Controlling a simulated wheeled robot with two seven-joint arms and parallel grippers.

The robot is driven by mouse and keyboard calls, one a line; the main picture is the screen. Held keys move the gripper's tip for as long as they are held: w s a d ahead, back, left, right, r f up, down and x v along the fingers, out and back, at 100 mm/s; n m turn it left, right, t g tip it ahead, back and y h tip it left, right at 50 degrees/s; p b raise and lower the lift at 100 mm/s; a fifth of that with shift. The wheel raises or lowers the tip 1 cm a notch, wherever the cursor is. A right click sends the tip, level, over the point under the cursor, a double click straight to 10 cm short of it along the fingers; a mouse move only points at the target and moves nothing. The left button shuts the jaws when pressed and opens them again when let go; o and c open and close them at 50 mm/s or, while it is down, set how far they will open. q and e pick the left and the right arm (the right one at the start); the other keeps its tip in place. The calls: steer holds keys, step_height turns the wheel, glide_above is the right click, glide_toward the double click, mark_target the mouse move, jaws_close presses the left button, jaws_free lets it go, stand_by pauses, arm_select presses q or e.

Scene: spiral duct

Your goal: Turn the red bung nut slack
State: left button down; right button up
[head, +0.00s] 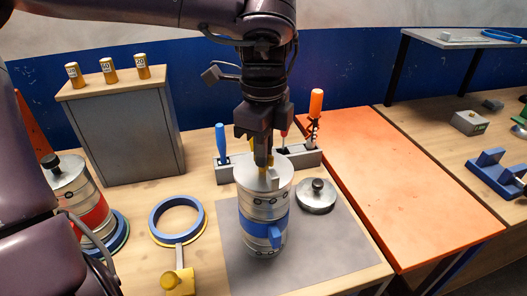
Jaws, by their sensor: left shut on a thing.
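A metal canister (254,204) with a blue band (262,223) stands upright on a grey mat (330,250). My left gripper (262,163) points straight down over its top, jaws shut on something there. The fingers hide most of what they hold. A small grey upright piece (272,180) shows on the canister top beside the fingertips. I cannot make out a red nut on this canister. A second canister (78,187) with a red band (95,214) and a black knob stands at the left, partly behind my arm. My right gripper is not in view.
The orange tabletop (400,185) is clear.

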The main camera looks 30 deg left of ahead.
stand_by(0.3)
arm_select(q)
steer(key=c, duration=1.5)
jaws_free()
steer(key=shift+c, duration=0.2)
step_height(320, 180, up, 8)
steer(key=shift+f+p, duration=0.1)
steer(key=shift+p, duration=0.65)
